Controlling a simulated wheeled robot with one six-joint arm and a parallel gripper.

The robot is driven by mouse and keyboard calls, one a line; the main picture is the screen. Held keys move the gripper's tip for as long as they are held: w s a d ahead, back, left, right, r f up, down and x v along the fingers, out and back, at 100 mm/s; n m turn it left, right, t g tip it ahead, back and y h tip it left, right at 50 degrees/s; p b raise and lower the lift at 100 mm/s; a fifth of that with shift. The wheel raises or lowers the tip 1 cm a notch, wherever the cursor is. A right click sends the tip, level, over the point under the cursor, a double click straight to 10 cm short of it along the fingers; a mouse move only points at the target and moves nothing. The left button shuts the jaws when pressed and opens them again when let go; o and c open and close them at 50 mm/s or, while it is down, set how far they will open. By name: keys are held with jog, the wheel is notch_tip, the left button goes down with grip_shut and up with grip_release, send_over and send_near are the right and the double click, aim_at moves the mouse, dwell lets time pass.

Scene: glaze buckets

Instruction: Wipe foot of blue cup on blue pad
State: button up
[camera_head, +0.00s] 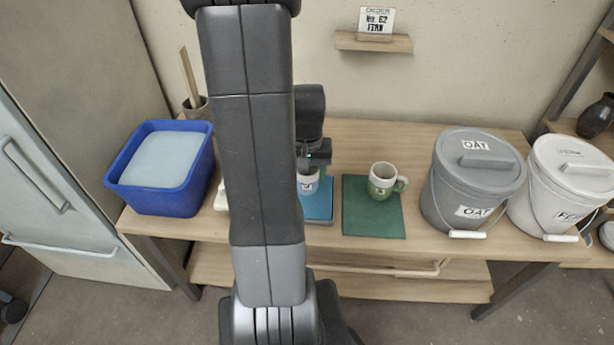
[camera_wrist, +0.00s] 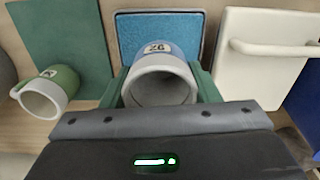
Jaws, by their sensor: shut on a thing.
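The blue cup (camera_head: 308,185), blue with a white rim and a number plate, is between the fingers of my gripper (camera_head: 313,165). In the wrist view the cup (camera_wrist: 160,72) has its open mouth toward the camera, with a green finger on each side. My gripper (camera_wrist: 161,86) is shut on it. The blue pad (camera_head: 318,208) lies on the bench at the cup; in the wrist view the pad (camera_wrist: 190,28) shows beyond the cup. The cup's foot is hidden, so I cannot tell whether it touches the pad.
A green-and-white cup (camera_head: 380,189) stands on a green pad (camera_head: 372,222) to the right. A grey lidded bucket (camera_head: 465,190) and a white one (camera_head: 563,180) stand further right. A blue tub (camera_head: 160,198) is at left. A cream handled object (camera_wrist: 250,75) flanks the blue pad.

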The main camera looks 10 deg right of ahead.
aim_at(309, 173)
jog(key=shift+w+d+p, duration=0.15)
jog(key=shift+w+p, duration=0.3)
jog(key=shift+p, duration=0.05)
jog(key=shift+w+d+f+b, duration=0.1)
jog(key=shift+w+f+b, duration=0.3)
jog(key=shift+f, duration=0.6)
jog(key=shift+w+d+f+b, duration=0.15)
jog(key=shift+w+f+b, duration=0.3)
jog(key=shift+f, duration=0.5)
jog(key=shift+w+d+f+b, duration=0.1)
jog(key=shift+w+f+b, duration=0.3)
jog(key=shift+f, duration=0.6)
jog(key=shift+f+b, duration=0.45)
jog(key=shift+f, duration=0.15)
jog(key=shift+w+d, duration=0.25)
jog(key=shift+w, duration=0.55)
jog(key=shift+w+d, duration=0.2)
jog(key=shift+w, duration=0.6)
